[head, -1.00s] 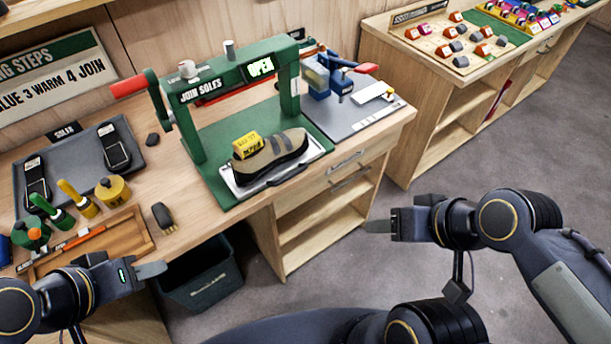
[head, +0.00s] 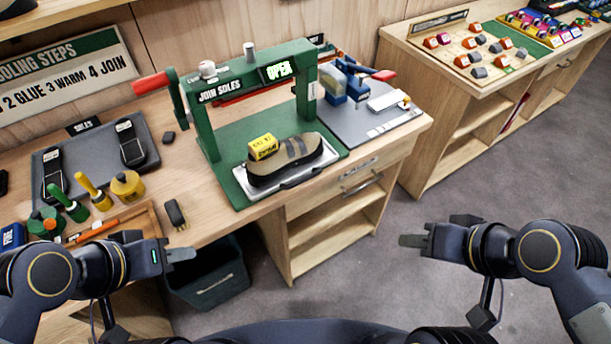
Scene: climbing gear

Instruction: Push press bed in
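The green press (head: 207,125) stands on the workbench with a sign reading OPEN and a red-handled lever on its left. Its press bed (head: 325,158), a silver tray with a dark front handle, sticks out at the front of the green base. A tan and grey shoe (head: 299,151) with a yellow block (head: 263,146) lies on the bed. My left gripper (head: 183,255) is at the bench's front edge, left of and nearer than the bed. My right gripper (head: 415,241) is over the floor, right of the bed. Both are apart from the bed; their finger gaps are not clear.
A grey tray (head: 85,158) with black soles, glue bottles and a wooden tray (head: 140,222) fill the bench's left. A brush (head: 175,213) lies near the front edge. A dark bin (head: 207,278) stands below. A blue tool (head: 335,88) is right of the press.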

